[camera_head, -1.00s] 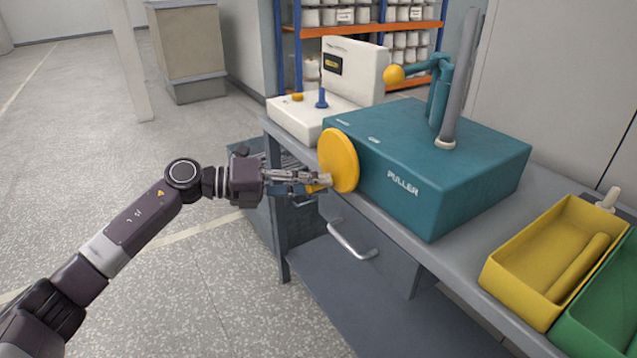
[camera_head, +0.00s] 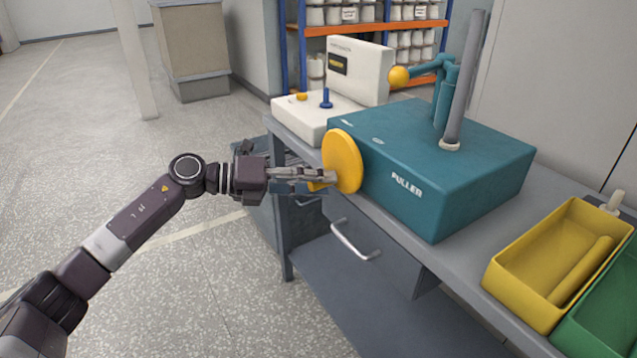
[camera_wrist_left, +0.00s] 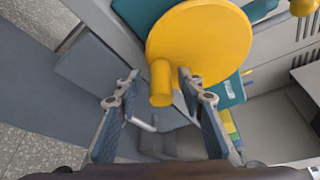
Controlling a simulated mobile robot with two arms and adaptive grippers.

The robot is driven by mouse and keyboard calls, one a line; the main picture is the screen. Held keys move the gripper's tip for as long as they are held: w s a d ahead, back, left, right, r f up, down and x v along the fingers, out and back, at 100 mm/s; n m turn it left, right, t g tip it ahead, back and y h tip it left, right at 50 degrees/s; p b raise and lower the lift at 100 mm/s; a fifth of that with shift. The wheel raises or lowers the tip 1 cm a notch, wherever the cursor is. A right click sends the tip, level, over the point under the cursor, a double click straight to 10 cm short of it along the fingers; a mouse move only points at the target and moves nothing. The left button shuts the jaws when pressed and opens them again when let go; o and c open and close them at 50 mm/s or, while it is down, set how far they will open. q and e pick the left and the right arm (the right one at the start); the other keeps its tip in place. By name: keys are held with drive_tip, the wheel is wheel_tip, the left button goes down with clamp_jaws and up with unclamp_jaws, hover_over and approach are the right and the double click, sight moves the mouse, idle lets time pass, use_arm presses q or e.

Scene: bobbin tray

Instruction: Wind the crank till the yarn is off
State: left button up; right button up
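The teal puller box (camera_head: 430,180) stands on the bench, with a round yellow crank disc (camera_head: 342,162) on its left side. The crank's short handle (camera_wrist_left: 161,85) sticks out from the disc near its rim. My left gripper (camera_head: 318,178) is at this handle. In the left wrist view my left gripper (camera_wrist_left: 159,76) is open, one finger on each side of the handle, with gaps showing. A grey upright rod (camera_head: 466,80) with a pale ring (camera_head: 450,144) at its foot stands on the box. I cannot make out whether the ring is yarn. My right gripper is out of view.
A white machine (camera_head: 357,70) stands behind the puller. A teal arm with an orange ball (camera_head: 399,77) reaches left above the box. A yellow tray (camera_head: 517,287) and a green tray (camera_head: 600,310) are at right. A drawer handle (camera_head: 353,240) is below the crank.

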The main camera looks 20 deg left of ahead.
use_arm(q)
drive_tip(key=v, duration=1.2)
drive_tip(key=shift+a+f, duration=0.1)
idle(0.4)
